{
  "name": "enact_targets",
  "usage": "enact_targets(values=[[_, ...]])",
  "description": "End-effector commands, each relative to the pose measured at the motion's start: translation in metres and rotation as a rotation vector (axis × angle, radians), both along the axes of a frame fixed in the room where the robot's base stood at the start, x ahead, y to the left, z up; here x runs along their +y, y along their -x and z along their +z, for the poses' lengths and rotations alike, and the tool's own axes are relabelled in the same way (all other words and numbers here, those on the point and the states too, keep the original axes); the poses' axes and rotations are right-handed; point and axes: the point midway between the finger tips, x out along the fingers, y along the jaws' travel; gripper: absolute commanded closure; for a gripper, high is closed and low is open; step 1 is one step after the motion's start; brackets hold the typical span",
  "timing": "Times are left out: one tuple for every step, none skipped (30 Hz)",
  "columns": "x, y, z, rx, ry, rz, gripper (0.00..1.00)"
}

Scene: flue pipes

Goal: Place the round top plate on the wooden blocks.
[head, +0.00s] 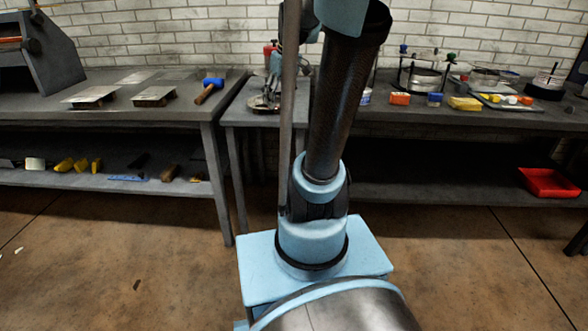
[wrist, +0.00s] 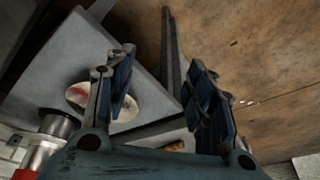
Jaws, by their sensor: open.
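My gripper (wrist: 163,58) is open in the wrist view, with nothing between its two fingers. A pale round plate-like piece (wrist: 138,108) with reddish marks lies on a grey bench top (wrist: 95,60); the left finger covers part of it. I cannot tell for sure whether it is the round top plate. A small brown piece (wrist: 175,146) shows low between the fingers, perhaps wood. In the head view, a round dark-rimmed piece (head: 262,104) lies on the small middle bench, below bluish mechanical parts partly hidden by my arm.
The left bench (head: 50,115) carries flat metal plates (head: 92,95) and a blue-headed mallet (head: 208,90). The right bench holds a yellow block (head: 465,103), an orange box (head: 400,98) and racks. A red tray (head: 548,182) sits on the lower shelf. A silver cylinder (wrist: 60,124) stands near the pale piece.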

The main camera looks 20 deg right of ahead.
Motion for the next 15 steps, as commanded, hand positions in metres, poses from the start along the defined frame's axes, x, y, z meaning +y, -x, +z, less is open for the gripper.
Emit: enact_targets(values=[[0.002, 0.019, -0.009, 0.007, 0.004, -0.024, 0.5], [0.002, 0.028, -0.013, 0.011, 0.006, -0.039, 0.5], [0.003, 0.041, -0.02, 0.017, 0.01, -0.06, 0.5], [0.004, 0.05, -0.025, 0.021, 0.012, -0.077, 0.5], [0.004, 0.06, -0.03, 0.024, 0.014, -0.093, 0.5], [0.004, 0.072, -0.038, 0.03, 0.019, -0.114, 0.5], [0.004, 0.081, -0.044, 0.033, 0.021, -0.13, 0.5], [0.005, 0.09, -0.049, 0.036, 0.023, -0.147, 0.5], [0.004, 0.101, -0.058, 0.041, 0.026, -0.169, 0.5], [0.004, 0.11, -0.064, 0.043, 0.03, -0.186, 0.5], [0.004, 0.119, -0.07, 0.046, 0.032, -0.201, 0.5], [0.004, 0.13, -0.079, 0.05, 0.035, -0.222, 0.5], [0.003, 0.138, -0.086, 0.052, 0.038, -0.24, 0.5], [0.003, 0.146, -0.093, 0.054, 0.042, -0.255, 0.5], [0.002, 0.156, -0.102, 0.057, 0.045, -0.276, 0.5]])
